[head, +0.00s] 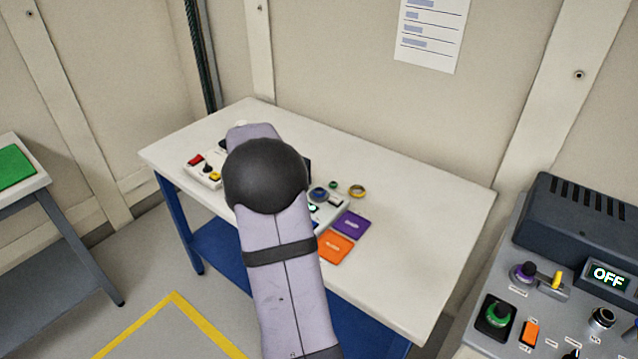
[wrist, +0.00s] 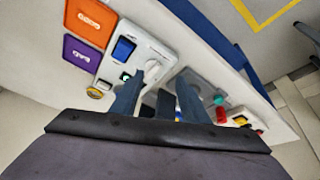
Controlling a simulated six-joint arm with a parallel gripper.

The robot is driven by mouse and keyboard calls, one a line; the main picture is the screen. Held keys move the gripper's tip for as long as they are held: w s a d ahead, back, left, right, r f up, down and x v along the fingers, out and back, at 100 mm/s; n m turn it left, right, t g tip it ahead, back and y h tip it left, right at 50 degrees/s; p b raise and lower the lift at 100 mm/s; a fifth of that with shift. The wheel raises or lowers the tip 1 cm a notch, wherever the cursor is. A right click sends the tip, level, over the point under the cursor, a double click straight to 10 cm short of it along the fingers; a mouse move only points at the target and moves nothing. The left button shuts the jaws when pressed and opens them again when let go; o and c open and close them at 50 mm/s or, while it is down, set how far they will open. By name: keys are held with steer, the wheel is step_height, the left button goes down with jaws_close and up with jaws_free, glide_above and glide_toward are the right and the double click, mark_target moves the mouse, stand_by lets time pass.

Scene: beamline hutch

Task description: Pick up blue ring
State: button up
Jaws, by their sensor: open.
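A bit of blue shows low between the fingers, too partly hidden to name. In the head view my own arm hides the fingers.
A yellow ring (head: 357,190) lies near a purple pad (head: 350,223) and an orange pad (head: 336,248). A control box (wrist: 150,48) with a blue switch is beside the fingers. Another box (head: 203,171) with red and yellow parts stands left. The table's right side (head: 430,220) is clear.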

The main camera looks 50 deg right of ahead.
mark_target(319, 191)
steer(key=s+d+r+m+h+p, duration=0.15)
steer(key=d+m, duration=0.25)
steer(key=d, duration=0.8)
steer(key=shift+s+p+x, duration=0.15)
steer(key=shift+p+x, duration=0.65)
steer(key=shift+x, duration=0.85)
steer(key=shift+s+p+x, duration=0.2)
steer(key=shift+p+x, duration=0.6)
steer(key=shift+x, duration=0.8)
steer(key=shift+d, duration=0.1)
steer(key=c, duration=0.8)
